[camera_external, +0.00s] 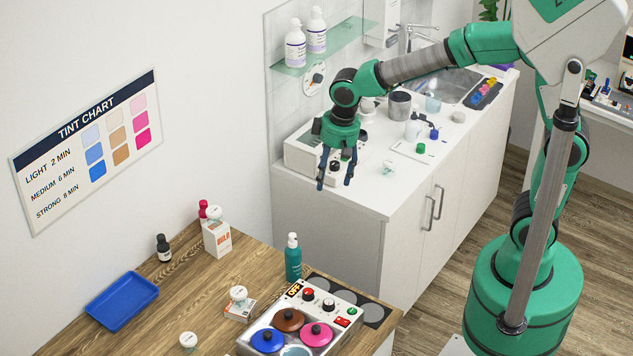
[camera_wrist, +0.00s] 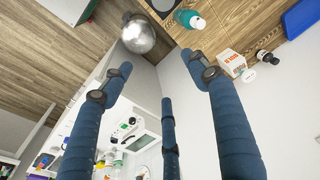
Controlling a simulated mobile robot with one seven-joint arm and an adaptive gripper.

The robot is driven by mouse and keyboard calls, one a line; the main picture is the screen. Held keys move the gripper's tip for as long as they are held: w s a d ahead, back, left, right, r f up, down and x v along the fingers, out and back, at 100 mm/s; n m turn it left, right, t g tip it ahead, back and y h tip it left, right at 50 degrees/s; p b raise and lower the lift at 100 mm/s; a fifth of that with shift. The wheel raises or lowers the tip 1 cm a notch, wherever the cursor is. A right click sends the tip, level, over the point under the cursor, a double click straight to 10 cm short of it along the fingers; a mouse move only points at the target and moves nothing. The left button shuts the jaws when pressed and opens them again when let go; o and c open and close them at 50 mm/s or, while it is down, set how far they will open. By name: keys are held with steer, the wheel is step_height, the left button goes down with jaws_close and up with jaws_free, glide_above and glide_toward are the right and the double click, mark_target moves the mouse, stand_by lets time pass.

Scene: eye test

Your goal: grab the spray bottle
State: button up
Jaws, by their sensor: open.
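A teal bottle with a white pump or spray top (camera_external: 293,258) stands upright on the wooden counter, behind the heater box. It is the likeliest spray bottle. It also shows in the wrist view as a teal bottle (camera_wrist: 187,17) at the top, beyond the fingertips. My gripper (camera_external: 335,184) is open and empty, fingers pointing down, in the air by the white counter's near end. It is apart from the bottle, higher and further back. The wrist view shows the gripper's spread blue fingers (camera_wrist: 160,75) with nothing between them.
A heater box with coloured pots (camera_external: 300,322) stands just before the bottle. An orange-and-white box (camera_external: 217,240), a dark small bottle (camera_external: 164,248) and a blue tray (camera_external: 122,300) lie left. Two white pump bottles (camera_external: 296,45) (camera_external: 317,31) stand on a glass shelf.

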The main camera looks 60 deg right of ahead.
steer(key=g, duration=0.2)
glide_toward(293, 261)
steer(key=shift+w+d+r+p, duration=0.45)
steer(key=shift+w+d+r, duration=0.1)
steer(key=shift+d+r, duration=0.3)
steer(key=shift+f, duration=0.1)
steer(key=shift+f, duration=0.1)
steer(key=shift+f+b, duration=0.45)
steer(key=shift+f, duration=3.75)
steer(key=shift+f+b, duration=0.4)
steer(key=shift+f, duration=2.2)
steer(key=shift+c, duration=0.5)
steer(key=c, duration=1.3)
